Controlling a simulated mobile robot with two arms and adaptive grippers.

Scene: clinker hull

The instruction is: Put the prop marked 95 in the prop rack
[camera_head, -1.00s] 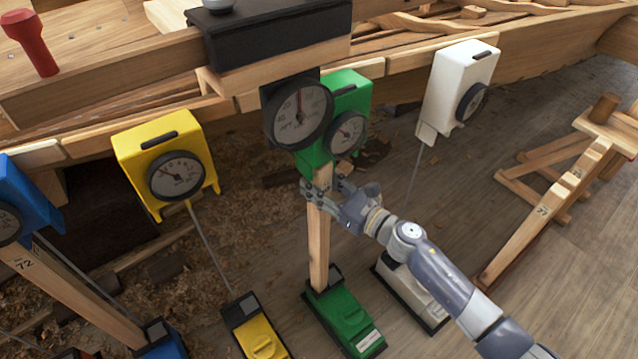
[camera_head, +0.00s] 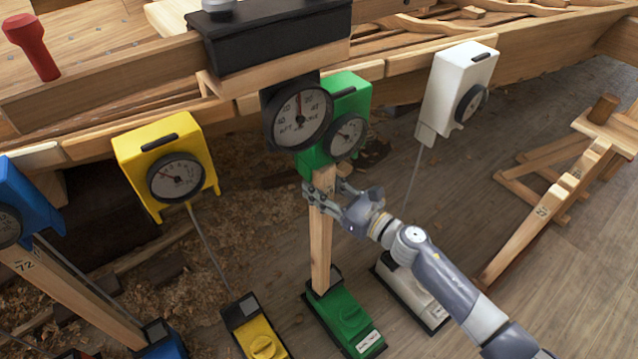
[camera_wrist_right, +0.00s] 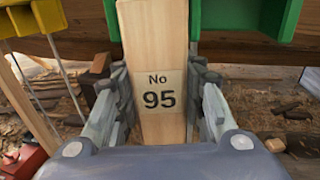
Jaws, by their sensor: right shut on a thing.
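The prop marked 95 (camera_head: 320,245) is a light wooden post, close to upright. Its lower end meets the green base (camera_head: 345,318) on the floor, and its upper end meets the green gauge box (camera_head: 348,95) by the hull. My right gripper (camera_head: 323,197) is shut around its upper part, just below the green box. In the right wrist view the label "No 95" (camera_wrist_right: 160,92) faces me between the two fingers (camera_wrist_right: 162,110). The prop's top end is out of that view. My left gripper is not in view. I cannot tell for certain which stand is the prop rack.
A wooden stand (camera_head: 545,215) with a numbered timber is at the right. Yellow (camera_head: 165,160) and white (camera_head: 460,85) gauge boxes flank the green one. A blue base and prop marked 72 (camera_head: 75,290) stand left. Floor at lower right is clear.

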